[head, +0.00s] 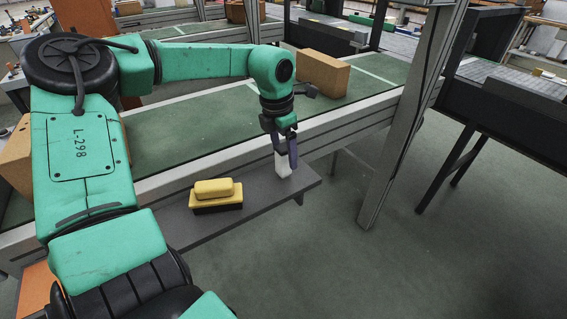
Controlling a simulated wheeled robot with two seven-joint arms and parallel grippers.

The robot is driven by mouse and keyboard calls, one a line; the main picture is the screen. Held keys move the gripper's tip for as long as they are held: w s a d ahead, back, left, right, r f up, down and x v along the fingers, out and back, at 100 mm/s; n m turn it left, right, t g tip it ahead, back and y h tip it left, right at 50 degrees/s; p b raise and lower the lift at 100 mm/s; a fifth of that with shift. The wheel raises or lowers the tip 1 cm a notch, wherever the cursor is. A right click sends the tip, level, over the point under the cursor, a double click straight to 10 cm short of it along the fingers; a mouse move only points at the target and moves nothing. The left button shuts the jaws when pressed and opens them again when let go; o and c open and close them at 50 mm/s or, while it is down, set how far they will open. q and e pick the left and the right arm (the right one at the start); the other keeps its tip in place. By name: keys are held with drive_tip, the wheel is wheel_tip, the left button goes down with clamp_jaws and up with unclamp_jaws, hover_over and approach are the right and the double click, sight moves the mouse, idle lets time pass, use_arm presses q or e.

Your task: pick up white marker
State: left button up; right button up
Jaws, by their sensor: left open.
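A small white upright object (282,164), which looks like the white marker, stands near the right end of a dark grey shelf (240,215). My left gripper (287,158) points down right at it. The fingers are open and overlap the white object in the view, one finger showing in front of its right side. I cannot tell whether the fingers touch it. The lower part of the white object shows above the shelf surface. My right gripper is not in view.
A yellow block on a yellow and black eraser-like block (216,201) sits on the shelf to the left. Behind runs a green conveyor (190,140) with a metal rail and a cardboard box (322,75). A grey post (400,130) stands to the right. The floor at right front is clear.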

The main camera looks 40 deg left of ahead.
sight(285, 159)
use_arm(q)
drive_tip(key=f, duration=0.3)
drive_tip(key=shift+w+f, duration=0.1)
drive_tip(key=shift+w, duration=0.1)
clamp_jaws()
wheel_tip(285, 159, up, 20)
drive_tip(key=p, duration=0.1)
